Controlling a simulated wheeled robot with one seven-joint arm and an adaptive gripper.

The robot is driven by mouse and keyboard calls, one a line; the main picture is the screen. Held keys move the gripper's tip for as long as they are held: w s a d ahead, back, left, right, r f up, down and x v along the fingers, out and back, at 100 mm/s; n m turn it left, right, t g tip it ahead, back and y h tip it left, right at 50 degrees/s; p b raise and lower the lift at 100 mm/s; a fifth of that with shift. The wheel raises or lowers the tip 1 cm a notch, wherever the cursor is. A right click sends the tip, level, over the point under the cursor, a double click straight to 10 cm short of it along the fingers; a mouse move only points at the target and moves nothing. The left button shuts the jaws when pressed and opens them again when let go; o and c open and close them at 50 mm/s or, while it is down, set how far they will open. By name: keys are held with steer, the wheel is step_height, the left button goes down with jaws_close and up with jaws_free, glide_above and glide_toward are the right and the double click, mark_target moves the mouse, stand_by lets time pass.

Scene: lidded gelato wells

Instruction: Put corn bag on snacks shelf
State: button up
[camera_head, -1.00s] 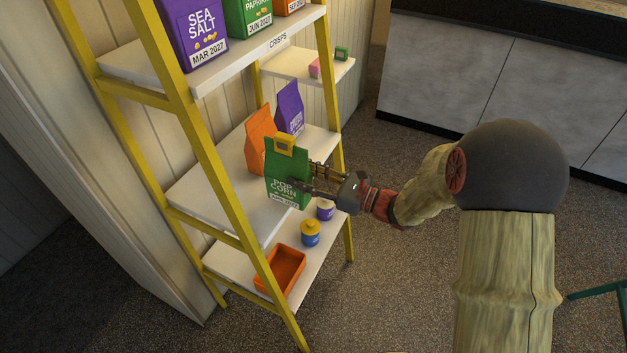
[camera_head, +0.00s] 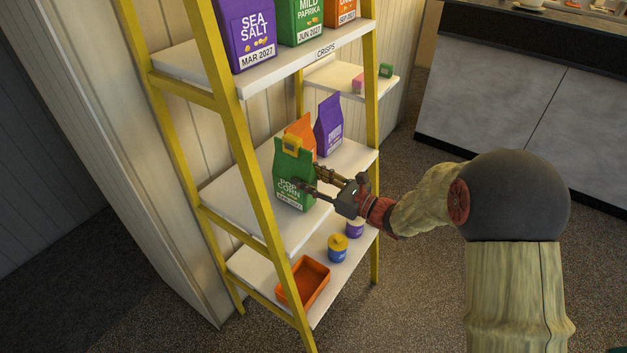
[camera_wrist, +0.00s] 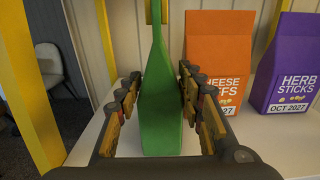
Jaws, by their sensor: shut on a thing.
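In the wrist view the bag (camera_wrist: 161,95) shows edge-on between the two fingers. The bag is over the ladder rack's middle shelf (camera_head: 245,200), left of an orange cheese puffs bag (camera_wrist: 219,60) and a purple herb sticks bag (camera_wrist: 287,70). I cannot tell whether its base touches the board. The middle shelf's own label is not readable.
The upper shelf (camera_head: 290,72), labelled CRISPS, holds purple, green and orange bags above. The lower shelf (camera_head: 325,285) holds an orange tray (camera_head: 303,284) and small jars (camera_head: 338,248). Yellow posts (camera_head: 240,150) frame the shelves. The middle shelf's left part is bare.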

steer(key=shift+a+f, duration=0.1)
steer(key=shift+f, duration=0.25)
stand_by(0.7)
steer(key=o, duration=1.1)
steer(key=shift+o, duration=0.3)
steer(key=o, duration=0.6)
steer(key=shift+c, duration=0.2)
steer(key=shift+p+v, duration=0.55)
steer(key=shift+v, duration=3.25)
steer(key=shift+s, duration=0.1)
